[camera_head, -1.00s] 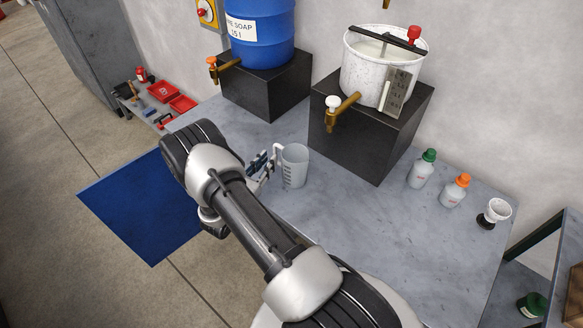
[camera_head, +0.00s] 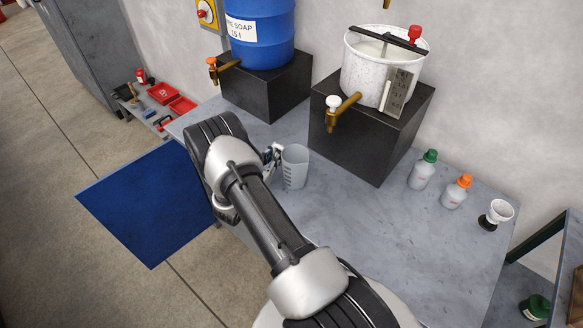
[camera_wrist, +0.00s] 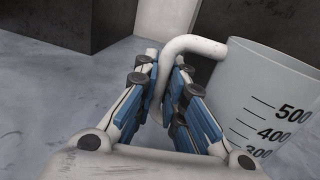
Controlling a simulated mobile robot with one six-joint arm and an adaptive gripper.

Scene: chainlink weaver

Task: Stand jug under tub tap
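The jug (camera_head: 294,168) is a pale grey, translucent beaker with black graduation marks. It stands upright on the grey bench, left of and in front of the tub's black stand. Its side and marks fill the right of the wrist view (camera_wrist: 262,95). The white jug handle (camera_wrist: 192,43) reaches between my gripper's blue-padded fingers (camera_wrist: 163,72). The fingers are apart, with narrow gaps showing beside the handle. In the head view my gripper is just left of the jug, partly hidden by my arm. The speckled white tub (camera_head: 366,75) has a brass tub tap (camera_head: 345,110) with a white knob.
The tub's black stand (camera_head: 365,140) rises behind the jug. A blue soap drum (camera_head: 262,45) with an orange-knobbed tap is at back left. The bench (camera_head: 385,235) is clear in front.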

